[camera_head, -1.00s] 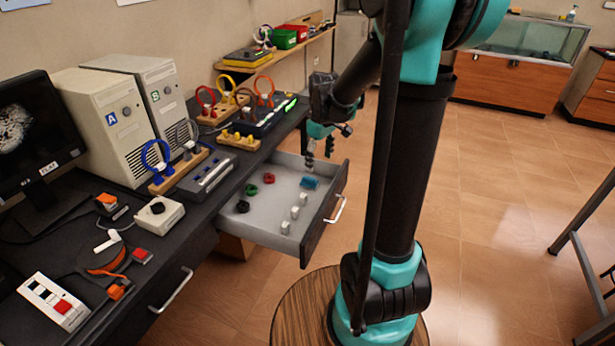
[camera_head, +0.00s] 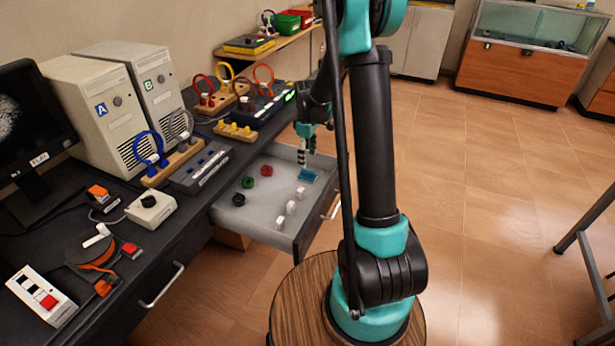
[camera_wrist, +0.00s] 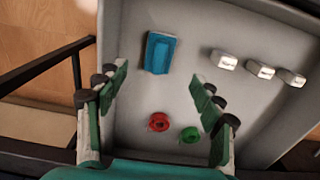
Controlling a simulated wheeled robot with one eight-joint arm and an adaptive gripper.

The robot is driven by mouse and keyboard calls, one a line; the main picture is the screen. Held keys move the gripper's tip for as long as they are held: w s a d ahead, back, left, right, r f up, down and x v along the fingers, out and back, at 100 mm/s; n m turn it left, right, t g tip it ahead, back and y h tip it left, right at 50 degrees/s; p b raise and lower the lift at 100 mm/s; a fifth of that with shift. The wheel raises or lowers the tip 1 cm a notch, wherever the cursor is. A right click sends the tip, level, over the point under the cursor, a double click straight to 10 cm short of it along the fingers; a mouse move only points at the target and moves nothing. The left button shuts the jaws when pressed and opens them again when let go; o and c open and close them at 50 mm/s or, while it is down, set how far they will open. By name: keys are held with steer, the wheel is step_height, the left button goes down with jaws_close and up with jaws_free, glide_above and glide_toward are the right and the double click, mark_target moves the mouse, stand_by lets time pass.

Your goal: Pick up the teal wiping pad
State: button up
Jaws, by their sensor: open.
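The teal wiping pad (camera_head: 308,175) lies in the open drawer (camera_head: 262,225), near its far right corner. In the wrist view the pad (camera_wrist: 160,53) is a blue-teal block with a raised part, lying on the grey drawer floor (camera_wrist: 200,100). My gripper (camera_head: 303,158) is above the drawer at the pad's end, with fingers pointing down. In the wrist view my gripper (camera_wrist: 160,82) is open and empty. The pad shows beyond the fingertips, between their lines and nearer the left finger. I cannot tell the exact height left between fingertips and pad.
The drawer also holds a red ring (camera_wrist: 158,122), a green ring (camera_wrist: 190,135), a black ring (camera_head: 238,200) and three white blocks (camera_wrist: 260,69). The drawer walls surround the pad. The dark desk (camera_head: 165,240) beside it carries computers and switch boxes.

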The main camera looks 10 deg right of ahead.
mark_target(308, 171)
steer(key=shift+f, duration=3.8)
steer(key=c, duration=1.2)
steer(key=shift+r, duration=0.15)
steer(key=shift+c, duration=0.2)
step_height(308, 171, up, 20)
